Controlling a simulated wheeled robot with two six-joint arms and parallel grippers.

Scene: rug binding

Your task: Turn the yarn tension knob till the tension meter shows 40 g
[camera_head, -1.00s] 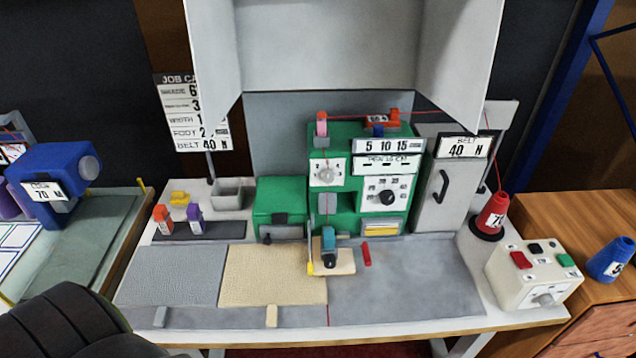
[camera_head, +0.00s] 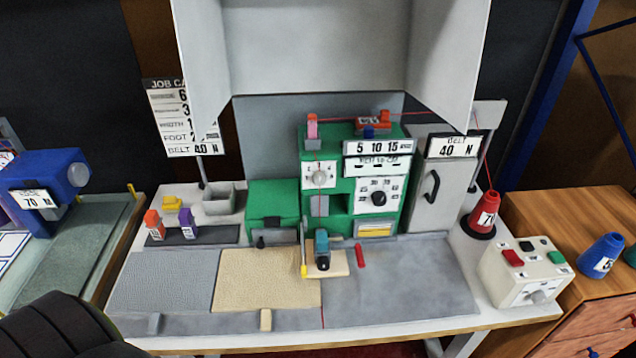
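The green machine (camera_head: 260,200) stands at the back middle of the table. Its upper left face has a white dial with a pale knob (camera_head: 319,175). Its lower right face has a white numbered dial with a black knob (camera_head: 378,198). A strip reading 5 10 15 (camera_head: 377,147) sits above them; I cannot tell which part is the tension meter or its reading. Red yarn runs from the red cone (camera_head: 482,213) at the right, over the machine top past a small red part (camera_head: 374,121). Neither of my grippers shows, and nothing touches the knobs.
A white control box (camera_head: 524,272) sits at the table's right end. A grey hood (camera_head: 325,45) overhangs the back. A black chair (camera_head: 60,330) is front left. The front right table surface (camera_head: 400,285) is clear.

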